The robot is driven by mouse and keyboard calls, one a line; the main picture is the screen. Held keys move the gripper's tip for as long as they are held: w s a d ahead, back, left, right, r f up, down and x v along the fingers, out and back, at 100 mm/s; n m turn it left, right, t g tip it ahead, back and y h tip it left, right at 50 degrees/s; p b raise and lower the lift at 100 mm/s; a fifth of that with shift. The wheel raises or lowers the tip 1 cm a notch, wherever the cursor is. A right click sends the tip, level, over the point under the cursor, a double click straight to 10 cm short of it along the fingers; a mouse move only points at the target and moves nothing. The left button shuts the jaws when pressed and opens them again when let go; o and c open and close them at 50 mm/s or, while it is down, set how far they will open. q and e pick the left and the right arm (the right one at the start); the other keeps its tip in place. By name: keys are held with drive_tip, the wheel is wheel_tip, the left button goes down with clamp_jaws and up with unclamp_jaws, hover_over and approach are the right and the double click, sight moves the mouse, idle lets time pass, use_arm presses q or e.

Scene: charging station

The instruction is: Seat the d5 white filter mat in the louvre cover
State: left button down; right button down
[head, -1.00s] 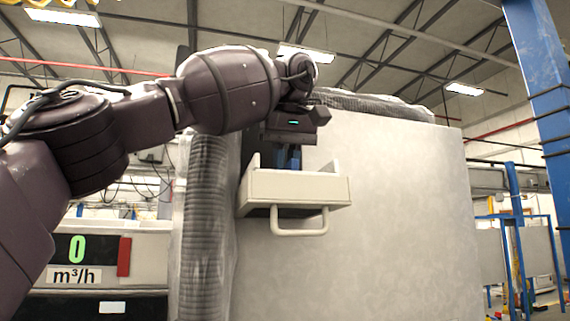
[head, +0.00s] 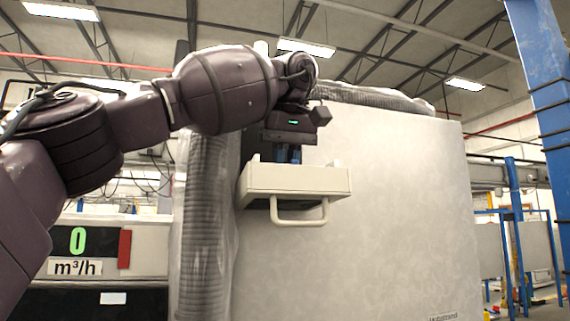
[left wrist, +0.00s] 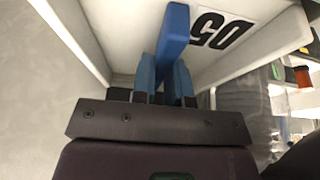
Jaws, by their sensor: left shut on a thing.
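The louvre cover (head: 290,182) is a cream, open-topped box with a loop handle at its front, on the face of the pale grey cabinet. My left gripper (head: 288,157) points down into it, its blue fingertips partly behind the front wall. In the left wrist view, my gripper (left wrist: 166,78) is shut on the blue tab (left wrist: 174,32) of the white filter mat (left wrist: 265,18), marked D5. The mat lies between pale walls of the cover. Its lower edges are hidden, so I cannot tell how deep it sits. My right gripper is not in view.
A wrapped grey hose (head: 204,225) runs down the cabinet's left side. The grey cabinet face (head: 400,210) is clear to the right. A panel with a green 0 display (head: 78,241) stands at lower left, and a blue post (head: 545,90) at far right.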

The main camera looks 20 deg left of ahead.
use_arm(q)
drive_tip(key=shift+f, duration=0.15)
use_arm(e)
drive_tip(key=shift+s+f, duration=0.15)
use_arm(q)
drive_tip(key=shift+f, duration=0.25)
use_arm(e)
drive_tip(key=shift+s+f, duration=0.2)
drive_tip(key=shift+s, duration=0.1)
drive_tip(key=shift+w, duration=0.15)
use_arm(q)
drive_tip(key=c, duration=1.1)
unclamp_jaws()
drive_tip(key=shift+o, duration=0.2)
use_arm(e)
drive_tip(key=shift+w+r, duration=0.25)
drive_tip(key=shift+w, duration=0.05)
